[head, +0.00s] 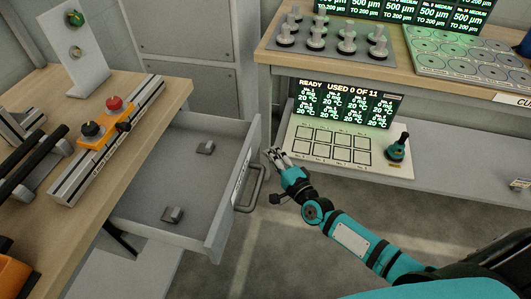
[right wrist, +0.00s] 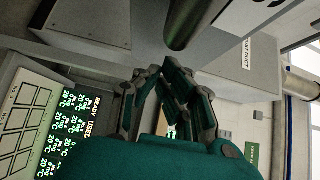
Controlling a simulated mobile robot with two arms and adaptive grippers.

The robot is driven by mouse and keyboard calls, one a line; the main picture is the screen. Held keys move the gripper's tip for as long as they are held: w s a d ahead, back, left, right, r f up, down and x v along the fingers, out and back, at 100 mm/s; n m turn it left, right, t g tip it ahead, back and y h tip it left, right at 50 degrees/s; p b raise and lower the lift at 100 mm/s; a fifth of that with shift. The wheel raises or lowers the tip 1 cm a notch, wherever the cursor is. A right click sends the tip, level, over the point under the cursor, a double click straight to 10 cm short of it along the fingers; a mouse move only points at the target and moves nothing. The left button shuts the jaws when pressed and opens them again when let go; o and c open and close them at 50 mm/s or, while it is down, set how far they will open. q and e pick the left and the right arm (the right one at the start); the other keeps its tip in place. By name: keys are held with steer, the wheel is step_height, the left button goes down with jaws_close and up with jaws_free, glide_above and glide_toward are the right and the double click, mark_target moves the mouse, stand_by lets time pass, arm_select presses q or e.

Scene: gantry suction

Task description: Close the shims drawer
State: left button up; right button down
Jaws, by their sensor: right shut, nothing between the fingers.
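The shims drawer (head: 165,228) is a grey open drawer under the left wooden bench in the head view. It is pulled well out toward the right. Its front panel (head: 236,185) carries a bar handle (head: 257,190) and a label too oblique to read. Two small dark grey blocks (head: 206,147) lie inside the drawer. My right gripper (head: 273,154) is shut and empty, just right of the drawer front, near the handle's upper end. It looks apart from the handle. The right wrist view shows the fingers (right wrist: 165,75) close together with nothing between them. My left gripper is out of view.
The left bench (head: 40,230) holds a rail with an orange button box (head: 104,132). At right, a shelf bears a white grid pad (head: 330,145), a lit display (head: 345,105) and a teal joystick (head: 399,148). Floor between bench and shelf is clear. A grey cabinet (head: 190,40) stands behind.

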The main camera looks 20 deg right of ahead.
steer(key=shift+w+a+r, duration=0.1)
steer(key=shift+w+a, duration=0.45)
steer(key=shift+a, duration=0.35)
